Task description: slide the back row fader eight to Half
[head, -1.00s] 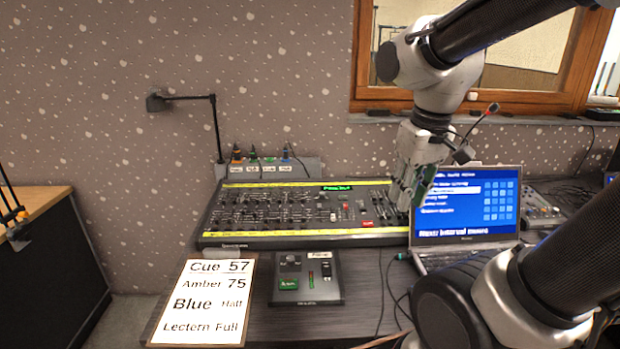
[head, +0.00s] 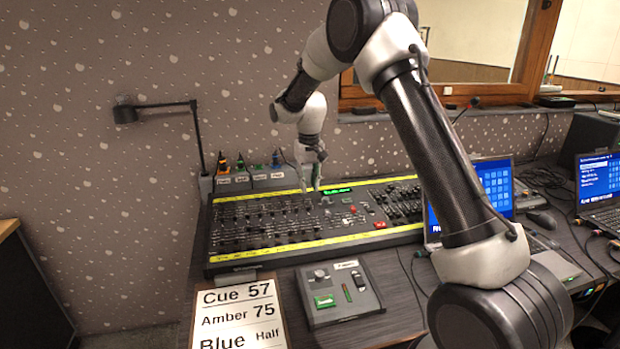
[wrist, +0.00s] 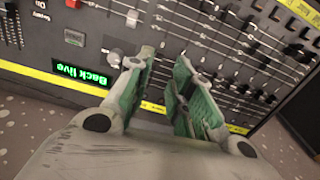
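The lighting console (head: 222,225) lies on the desk with rows of faders between two yellow strips. My gripper (head: 311,188) points down over its back edge, near the green display (head: 340,190). In the wrist view, upside down, the display (wrist: 86,74) reads "Back live". There my gripper (wrist: 166,66) has its two green-padded fingers apart, with nothing seen held. Slider caps of the fader rows (wrist: 207,76) lie beyond and right of the fingertips. Fader numbers are not legible, so I cannot tell which is eight; the fingers hide part of the panel.
A cue sheet (head: 240,318) and a small control box (head: 338,292) lie in front of the console. A laptop (head: 497,190) stands to its right. Several coloured plugs (head: 240,163) stand behind it, near a black wall lamp (head: 165,106).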

